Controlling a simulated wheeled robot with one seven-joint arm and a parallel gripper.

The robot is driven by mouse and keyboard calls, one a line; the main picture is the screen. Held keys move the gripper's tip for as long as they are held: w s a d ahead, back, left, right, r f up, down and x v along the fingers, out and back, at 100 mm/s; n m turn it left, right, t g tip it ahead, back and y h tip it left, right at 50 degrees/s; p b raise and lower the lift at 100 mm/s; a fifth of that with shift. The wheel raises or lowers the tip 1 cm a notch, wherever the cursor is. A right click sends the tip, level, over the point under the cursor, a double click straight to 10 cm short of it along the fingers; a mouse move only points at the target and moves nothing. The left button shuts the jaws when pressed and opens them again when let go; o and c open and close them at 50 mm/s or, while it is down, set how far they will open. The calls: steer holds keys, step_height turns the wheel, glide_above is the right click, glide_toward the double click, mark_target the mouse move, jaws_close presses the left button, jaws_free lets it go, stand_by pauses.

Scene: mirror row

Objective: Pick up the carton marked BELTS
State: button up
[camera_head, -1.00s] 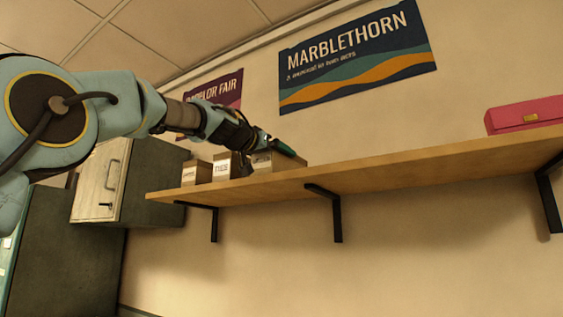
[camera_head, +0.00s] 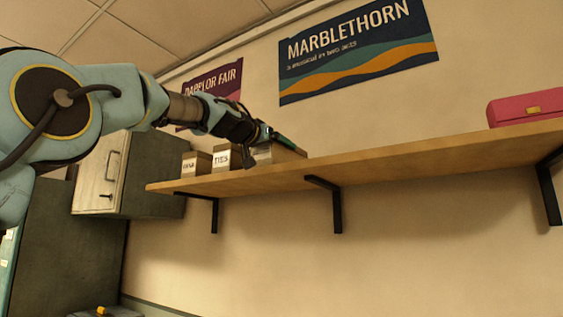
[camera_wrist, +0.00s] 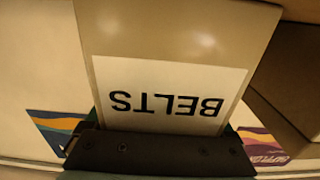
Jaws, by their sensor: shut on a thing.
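The carton marked BELTS fills the middle of the wrist view (camera_wrist: 180,45), its white label upside down and facing me. My gripper (camera_wrist: 160,150) shows there as a dark bar across the label's lower edge and is shut on the carton. In the head view, my gripper (camera_head: 279,139) is at the top of the rightmost carton of the row (camera_head: 265,154); its label is hidden by my wrist. The carton stands at the shelf, and I cannot tell whether it touches the board.
A carton marked TIES (camera_head: 224,160) and another small carton (camera_head: 195,164) stand to the left on the wooden shelf (camera_head: 400,160). A brown carton side (camera_wrist: 293,75) is close on the right in the wrist view. A pink case (camera_head: 520,108) sits far right; the shelf between is clear.

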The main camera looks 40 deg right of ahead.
steer(key=shift+c, duration=1.1)
steer(key=shift+r, duration=0.1)
